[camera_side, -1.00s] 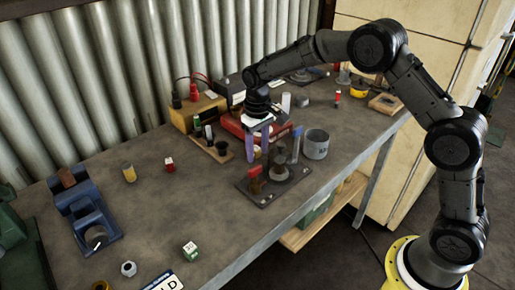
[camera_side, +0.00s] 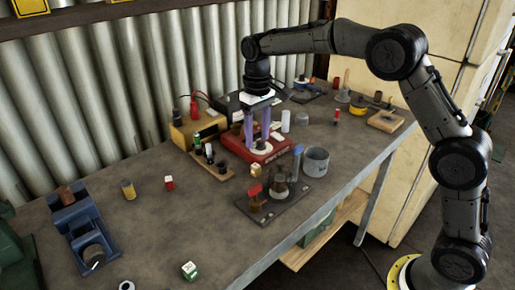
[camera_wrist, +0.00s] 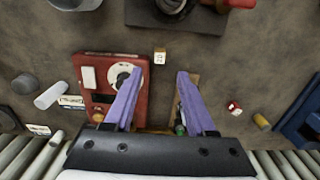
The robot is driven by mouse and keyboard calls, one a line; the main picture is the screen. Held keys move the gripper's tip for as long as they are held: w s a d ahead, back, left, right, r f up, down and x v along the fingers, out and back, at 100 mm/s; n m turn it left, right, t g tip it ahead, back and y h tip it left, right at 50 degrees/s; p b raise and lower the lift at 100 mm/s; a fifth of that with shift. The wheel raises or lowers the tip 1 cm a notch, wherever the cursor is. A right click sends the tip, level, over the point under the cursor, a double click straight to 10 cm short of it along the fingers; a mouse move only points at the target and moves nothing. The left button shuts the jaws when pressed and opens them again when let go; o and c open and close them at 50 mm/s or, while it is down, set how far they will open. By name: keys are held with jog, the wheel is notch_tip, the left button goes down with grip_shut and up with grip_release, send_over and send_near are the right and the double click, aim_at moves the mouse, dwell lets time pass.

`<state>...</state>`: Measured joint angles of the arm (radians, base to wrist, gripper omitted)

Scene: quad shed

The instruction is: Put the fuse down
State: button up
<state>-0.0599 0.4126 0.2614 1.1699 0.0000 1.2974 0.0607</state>
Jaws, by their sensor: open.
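A small tan block with a white marked top, which I take for the fuse, stands on the bare bench in the side view (camera_side: 256,170) and the wrist view (camera_wrist: 160,57). My gripper (camera_side: 257,143) is open and empty above the bench, its two purple fingers pointing down. In the wrist view the fingertips (camera_wrist: 160,73) are spread apart, and the block shows just beyond the gap between them, touching neither finger.
A red meter (camera_side: 268,152) and a wooden rack (camera_side: 214,166) flank the block. A dark plate (camera_side: 262,213) with upright posts and a grey cup (camera_side: 316,162) stand nearer the front edge.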

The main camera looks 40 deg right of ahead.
jog(key=shift+r, duration=0.7)
jog(key=s+d+r+t, duration=0.1)
jog(key=s+r, duration=0.1)
jog(key=s, duration=0.6)
jog(key=s+r+t, duration=0.2)
jog(key=s+r, duration=0.1)
jog(key=s, duration=0.6)
jog(key=s+d+r+t, duration=0.1)
jog(key=s+r, duration=0.1)
jog(key=s, duration=0.7)
jog(key=shift+s+d+r, duration=0.15)
jog(key=shift+d+r, duration=0.1)
jog(key=shift+d, duration=0.1)
jog(key=shift+o, duration=0.7)
jog(key=s+f+t, duration=0.1)
jog(key=s+f, duration=0.3)
jog(key=s, duration=0.2)
jog(key=shift+s+d+t, duration=0.15)
jog(key=shift+s+t, duration=0.15)
jog(key=shift+s, duration=0.1)
jog(key=shift+o, duration=0.2)
jog(key=shift+s+f, duration=0.1)
jog(key=shift+s, duration=0.05)
